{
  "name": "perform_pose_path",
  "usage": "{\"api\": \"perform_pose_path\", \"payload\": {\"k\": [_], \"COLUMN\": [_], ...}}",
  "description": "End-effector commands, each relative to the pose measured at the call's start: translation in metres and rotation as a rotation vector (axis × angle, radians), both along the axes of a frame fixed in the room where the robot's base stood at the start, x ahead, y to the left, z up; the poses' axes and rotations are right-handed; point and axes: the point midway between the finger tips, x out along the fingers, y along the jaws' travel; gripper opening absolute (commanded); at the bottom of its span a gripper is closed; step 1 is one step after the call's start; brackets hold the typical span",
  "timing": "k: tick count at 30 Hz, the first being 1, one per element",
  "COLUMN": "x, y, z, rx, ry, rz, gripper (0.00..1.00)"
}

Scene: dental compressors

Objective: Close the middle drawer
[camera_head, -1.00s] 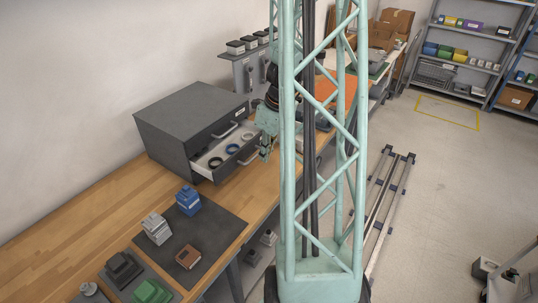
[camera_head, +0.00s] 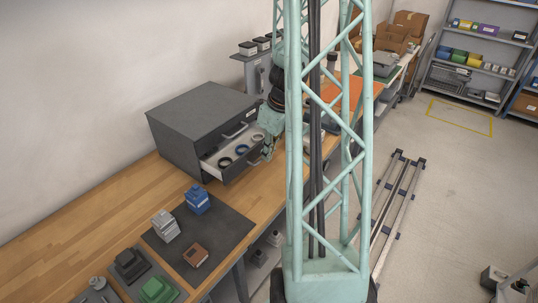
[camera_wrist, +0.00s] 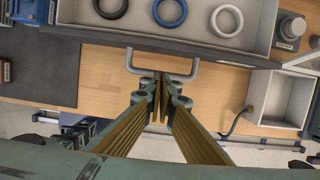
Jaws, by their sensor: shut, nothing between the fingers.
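The middle drawer (camera_head: 226,172) of the grey cabinet (camera_head: 196,118) stands open over the bench. A black ring (camera_wrist: 110,5), a blue ring (camera_wrist: 170,10) and a white ring (camera_wrist: 226,20) lie in it. The drawer's pale bar handle (camera_wrist: 134,62) shows in the wrist view. My gripper (camera_wrist: 168,76) is shut and empty, with its fingertips at the handle's middle, overlapping it in the picture. I cannot tell whether they touch. In the head view my gripper (camera_head: 266,156) is in front of the drawer, and the fingertips are hard to make out.
A dark mat (camera_head: 218,238) on the wooden bench (camera_head: 120,197) carries a blue block (camera_head: 197,199), a grey block (camera_head: 165,226) and a brown block (camera_head: 195,255). An open grey tray (camera_wrist: 280,104) lies right of my gripper. My column hides part of the bench.

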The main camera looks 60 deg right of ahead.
Motion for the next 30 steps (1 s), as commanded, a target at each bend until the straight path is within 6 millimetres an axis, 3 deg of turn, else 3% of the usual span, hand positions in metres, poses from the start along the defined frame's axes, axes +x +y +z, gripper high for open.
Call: {"api": "perform_pose_path", "payload": {"k": [30], "x": [0.088], "y": [-0.006], "z": [0.002], "rx": [0.001], "ry": [0.0], "rz": [0.001], "gripper": [0.0]}}
